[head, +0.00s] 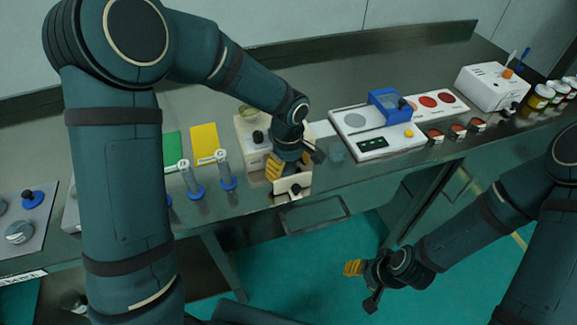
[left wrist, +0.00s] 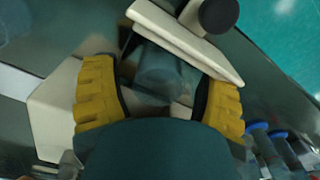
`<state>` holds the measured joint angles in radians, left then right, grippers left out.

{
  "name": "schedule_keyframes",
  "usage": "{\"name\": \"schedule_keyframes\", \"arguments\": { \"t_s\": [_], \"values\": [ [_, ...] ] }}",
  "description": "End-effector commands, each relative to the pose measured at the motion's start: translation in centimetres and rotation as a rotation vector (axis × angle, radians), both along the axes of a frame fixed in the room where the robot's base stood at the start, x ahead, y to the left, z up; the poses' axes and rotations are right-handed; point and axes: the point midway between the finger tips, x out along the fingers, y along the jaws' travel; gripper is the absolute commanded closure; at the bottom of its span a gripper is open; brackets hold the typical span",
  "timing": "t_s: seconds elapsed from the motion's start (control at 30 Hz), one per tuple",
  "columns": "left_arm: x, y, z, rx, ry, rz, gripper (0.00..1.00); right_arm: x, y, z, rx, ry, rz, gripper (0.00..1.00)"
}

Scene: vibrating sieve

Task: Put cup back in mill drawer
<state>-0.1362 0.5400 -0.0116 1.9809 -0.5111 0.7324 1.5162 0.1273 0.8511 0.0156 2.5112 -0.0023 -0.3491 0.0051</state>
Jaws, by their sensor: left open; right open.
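The cream mill (head: 250,140) stands on the bench, with its drawer (head: 293,186) pulled out at the front. In the left wrist view the drawer's front panel (left wrist: 185,42) and its dark knob (left wrist: 218,14) show at the top. A see-through cup (left wrist: 160,72) is between my left fingers, just behind that panel; I cannot tell whether it rests on the drawer floor. My left gripper (head: 284,168) is open and low over the drawer, its yellow pads on either side of the cup. In the head view it hides the cup. My right gripper (head: 360,283) is open and empty, out over the floor.
A white device with a blue frame (head: 378,120) stands to the right. Yellow (head: 204,140) and green (head: 173,149) sheets lie behind the tubes. The bench's front edge is close to the drawer.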

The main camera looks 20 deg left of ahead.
Motion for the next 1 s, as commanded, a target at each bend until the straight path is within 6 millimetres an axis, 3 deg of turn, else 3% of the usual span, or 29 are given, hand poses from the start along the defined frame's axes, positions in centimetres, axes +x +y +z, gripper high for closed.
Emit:
{"name": "schedule_keyframes", "arguments": {
  "t_s": [0.17,0.7,1.0],
  "values": [
    [0.1,0.0,1.0,0.000,-0.002,0.000,0.27,-0.1,0.0,0.5,0.000,0.002,0.001,0.50],
    [0.0,0.1,10.9,-0.001,-0.003,0.000,0.27,0.3,-0.1,2.3,-0.001,-0.007,-0.008,0.50],
    [0.0,0.1,12.4,0.000,0.000,0.000,0.27,0.4,-0.1,2.5,-0.003,-0.009,-0.009,0.50]
  ]
}}
